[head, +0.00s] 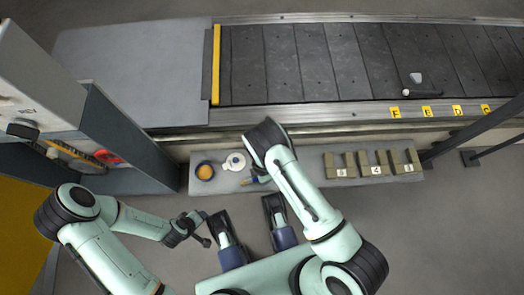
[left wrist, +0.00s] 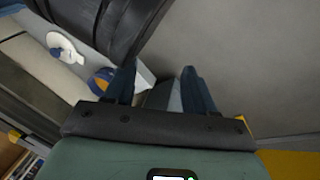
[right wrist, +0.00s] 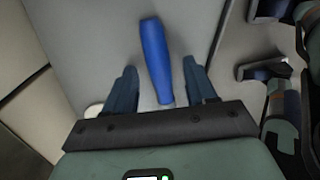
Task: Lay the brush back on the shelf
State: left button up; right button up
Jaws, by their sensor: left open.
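The brush shows in the right wrist view as a blue handle (right wrist: 155,55), between my right gripper's fingers (right wrist: 160,70), with a gap on both sides. That gripper is open.
A round pot with orange contents (head: 205,171) and a white disc-shaped item (head: 234,161) stand on the shelf's left part. Several numbered olive blocks (head: 345,165) stand on the right. The slat conveyor (head: 310,62) runs behind. A dark panel (head: 125,145) borders the left.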

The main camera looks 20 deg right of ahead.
notch_tip(320, 180, up, 7)
jog(key=shift+r+p, duration=0.1)
jog(key=shift+p, duration=1.15)
pick_arm(q)
notch_tip(320, 180, up, 6)
jog(key=s+d+p, duration=0.2)
jog(key=shift+d+f+h, duration=0.2)
jog(key=shift+d+h, duration=0.05)
jog(key=shift+h, duration=0.15)
pick_arm(e)
notch_tip(320, 180, up, 6)
jog(key=shift+r, duration=0.15)
